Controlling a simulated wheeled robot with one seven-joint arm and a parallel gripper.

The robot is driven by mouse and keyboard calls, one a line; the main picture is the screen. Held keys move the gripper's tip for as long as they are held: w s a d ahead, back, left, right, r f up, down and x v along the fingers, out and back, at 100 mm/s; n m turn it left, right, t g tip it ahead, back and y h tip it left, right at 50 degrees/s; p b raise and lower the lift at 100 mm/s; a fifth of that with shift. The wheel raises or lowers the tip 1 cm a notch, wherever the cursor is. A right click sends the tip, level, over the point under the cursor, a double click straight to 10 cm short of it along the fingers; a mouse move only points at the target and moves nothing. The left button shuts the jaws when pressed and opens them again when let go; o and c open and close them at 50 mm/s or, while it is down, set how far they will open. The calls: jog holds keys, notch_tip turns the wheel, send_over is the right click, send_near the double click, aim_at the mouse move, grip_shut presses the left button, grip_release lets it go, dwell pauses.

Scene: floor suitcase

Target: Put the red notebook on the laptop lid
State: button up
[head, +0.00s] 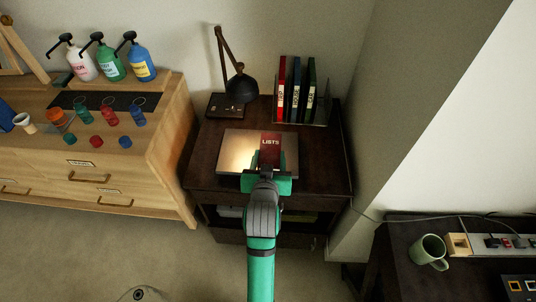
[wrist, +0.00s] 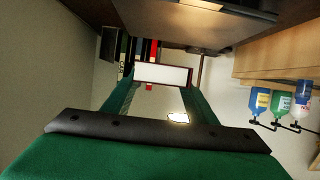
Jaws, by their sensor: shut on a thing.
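The red notebook (head: 270,146), marked "LISTS", is held by my gripper (head: 266,174) over the right part of the closed laptop (head: 236,152). The laptop lies flat on the dark desk. In the wrist view, the notebook's pale page edge with red borders (wrist: 162,75) spans between my two green fingers, which are shut on it. The laptop (wrist: 225,20) shows at the top of that view, with a visible gap between it and the notebook. The lid under the notebook is hidden in the head view.
A black lamp (head: 241,88) and a rack of upright binders (head: 297,95) stand behind the laptop on the desk (head: 205,165). A wooden dresser (head: 150,180) with bottles and cups is at left. A green mug (head: 430,251) stands on a dark table at right.

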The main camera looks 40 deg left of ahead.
aim_at(270, 151)
jog(key=x, duration=0.4)
jog(key=shift+f, duration=0.1)
jog(key=w+f, duration=0.1)
jog(key=w+a+f, duration=0.1)
jog(key=f, duration=0.1)
jog(key=w+a+f, duration=0.1)
jog(key=shift+w+a+f, duration=0.1)
jog(key=shift+w+f, duration=0.05)
jog(key=shift+f, duration=0.25)
jog(key=shift+w+f, duration=0.3)
jog(key=shift+w, duration=0.05)
jog(key=shift+f, duration=1.7)
jog(key=shift+f, duration=0.15)
jog(key=o, duration=1.1)
